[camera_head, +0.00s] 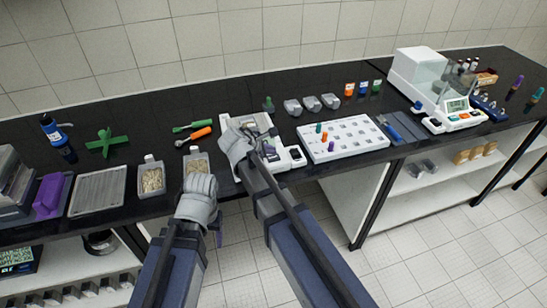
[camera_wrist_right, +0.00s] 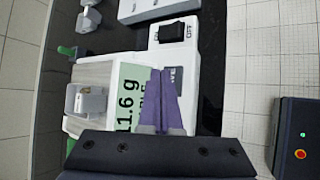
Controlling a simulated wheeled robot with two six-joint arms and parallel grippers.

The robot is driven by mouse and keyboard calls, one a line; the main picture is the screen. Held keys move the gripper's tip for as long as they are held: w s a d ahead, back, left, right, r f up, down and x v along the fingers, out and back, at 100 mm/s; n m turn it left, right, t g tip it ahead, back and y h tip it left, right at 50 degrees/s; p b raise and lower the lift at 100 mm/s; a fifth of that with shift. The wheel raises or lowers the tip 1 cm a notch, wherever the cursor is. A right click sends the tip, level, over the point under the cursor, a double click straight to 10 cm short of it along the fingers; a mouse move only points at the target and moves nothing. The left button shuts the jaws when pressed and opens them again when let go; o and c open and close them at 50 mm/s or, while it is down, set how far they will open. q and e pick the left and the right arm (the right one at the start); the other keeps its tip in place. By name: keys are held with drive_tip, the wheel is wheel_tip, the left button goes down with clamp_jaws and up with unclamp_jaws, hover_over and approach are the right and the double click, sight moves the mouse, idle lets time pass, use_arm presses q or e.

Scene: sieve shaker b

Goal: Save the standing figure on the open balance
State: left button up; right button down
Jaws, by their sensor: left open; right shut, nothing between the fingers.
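The open balance (camera_head: 231,122) stands near the front edge, partly hidden by my right arm in the head view. In the right wrist view its pale pan (camera_wrist_right: 97,76) bears a small grey container. Its green display (camera_wrist_right: 128,112) reads 11.6 g, with a second line partly covered. My right gripper (camera_wrist_right: 157,72) is shut and empty, its purple fingers over the display's edge and the grey key panel (camera_wrist_right: 176,76); I cannot tell whether they touch. My left gripper (camera_head: 218,234) is open, low in front of the bench edge; its fingers are mostly hidden.
A black on/off switch (camera_wrist_right: 174,32) sits beside the key panel. A white rack (camera_head: 343,139) with coloured vials stands right of the balance. Two grain-filled containers (camera_head: 151,178) stand left, with an enclosed balance (camera_head: 418,75) far right.

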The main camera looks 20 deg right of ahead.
sight(271, 159)
idle(0.8)
drive_tip(key=shift+f+b, duration=0.4)
drive_tip(key=shift+b, duration=0.05)
drive_tip(key=shift+f+b, duration=0.5)
idle(0.6)
drive_tip(key=shift+r, duration=0.1)
drive_tip(key=shift+r+p, duration=0.85)
drive_tip(key=shift+p, duration=0.1)
wheel_tip(271, 159, up, 5)
drive_tip(key=p, duration=0.5)
